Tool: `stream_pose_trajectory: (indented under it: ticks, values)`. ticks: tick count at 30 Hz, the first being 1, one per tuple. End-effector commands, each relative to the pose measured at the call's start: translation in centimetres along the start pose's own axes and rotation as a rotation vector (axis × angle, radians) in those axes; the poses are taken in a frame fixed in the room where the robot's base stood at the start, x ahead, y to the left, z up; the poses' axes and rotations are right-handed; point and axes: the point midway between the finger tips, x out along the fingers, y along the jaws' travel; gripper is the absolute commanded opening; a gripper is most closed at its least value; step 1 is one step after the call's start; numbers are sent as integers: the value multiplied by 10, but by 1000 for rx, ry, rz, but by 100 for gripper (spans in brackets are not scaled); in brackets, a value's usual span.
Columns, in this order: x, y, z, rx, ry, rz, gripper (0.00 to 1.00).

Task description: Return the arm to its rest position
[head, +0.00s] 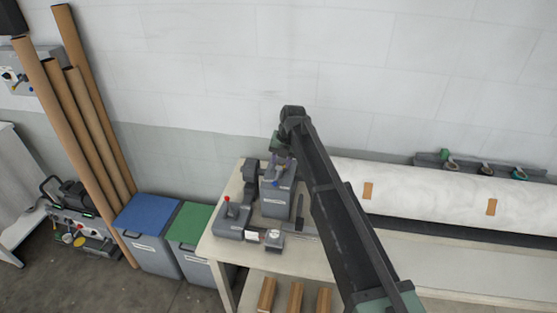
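My arm (345,210) reaches up from the lower right of the head view to a dark joint (292,114). Beyond that joint its end bends down over the left part of the bench (300,256). My gripper is small and dark there and blends with the grey bin-like holder (277,199) behind it. I cannot make out its fingers or whether it holds anything. The holder stands on the bench and has small blue and red items at its top.
A control box with a red knob (232,214) and a small gauge (273,237) are on the bench. A large white roll (430,192) lies at right. Blue-lidded (147,215) and green-lidded (190,222) bins and tall brown tubes (70,140) stand left. The wall above is clear.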

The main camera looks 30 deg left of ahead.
Motion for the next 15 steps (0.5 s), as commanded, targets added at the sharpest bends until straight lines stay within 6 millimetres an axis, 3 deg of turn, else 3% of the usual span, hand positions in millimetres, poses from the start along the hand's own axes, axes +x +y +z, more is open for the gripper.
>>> stream_pose_trajectory:
  ticks: [1,4,15]
  values:
    - [-26,2,0,0,0,0,39]
    - [-40,2,0,0,0,0,39]
    - [-39,0,0,0,0,0,39]
